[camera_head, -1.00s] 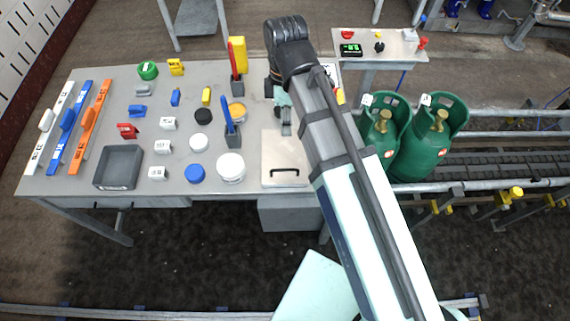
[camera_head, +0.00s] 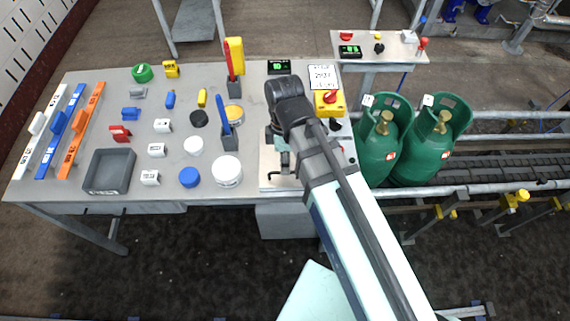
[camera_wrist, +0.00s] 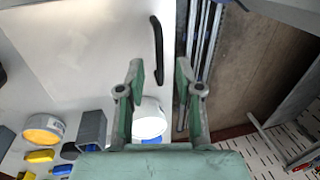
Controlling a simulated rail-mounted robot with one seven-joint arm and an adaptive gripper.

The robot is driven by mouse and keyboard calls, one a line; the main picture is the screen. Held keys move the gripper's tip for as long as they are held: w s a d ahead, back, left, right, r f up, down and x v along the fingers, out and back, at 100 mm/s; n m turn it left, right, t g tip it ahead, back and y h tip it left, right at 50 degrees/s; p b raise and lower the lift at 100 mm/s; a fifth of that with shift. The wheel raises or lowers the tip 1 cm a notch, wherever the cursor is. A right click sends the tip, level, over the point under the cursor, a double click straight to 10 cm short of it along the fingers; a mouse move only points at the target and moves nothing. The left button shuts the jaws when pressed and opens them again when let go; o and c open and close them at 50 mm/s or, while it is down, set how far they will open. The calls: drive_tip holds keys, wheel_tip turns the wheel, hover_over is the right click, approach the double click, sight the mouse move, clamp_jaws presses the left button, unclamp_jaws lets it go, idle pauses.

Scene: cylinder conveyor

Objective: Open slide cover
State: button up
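The slide cover is a pale flat panel (camera_head: 266,156) on the right part of the table, partly hidden by my arm in the head view. In the wrist view the cover (camera_wrist: 95,40) fills the upper left, with its black bar handle (camera_wrist: 157,50) near its edge. My gripper (camera_wrist: 160,98) is open, its two green-grey fingers apart with nothing between them. The handle lies beyond the fingertips, roughly in line with the gap.
A white round container (camera_head: 227,170) and a blue lid (camera_head: 189,177) stand left of the cover. A grey tray (camera_head: 108,190) and several small coloured blocks lie farther left. A yellow box with a red knob (camera_head: 330,101) stands behind right. Green gas cylinders (camera_head: 378,140) stand on the conveyor at right.

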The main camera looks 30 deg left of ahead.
drive_tip(key=shift+s+d+f, duration=0.1)
drive_tip(key=shift+s+f, duration=0.05)
drive_tip(key=shift+f, duration=0.85)
clamp_jaws()
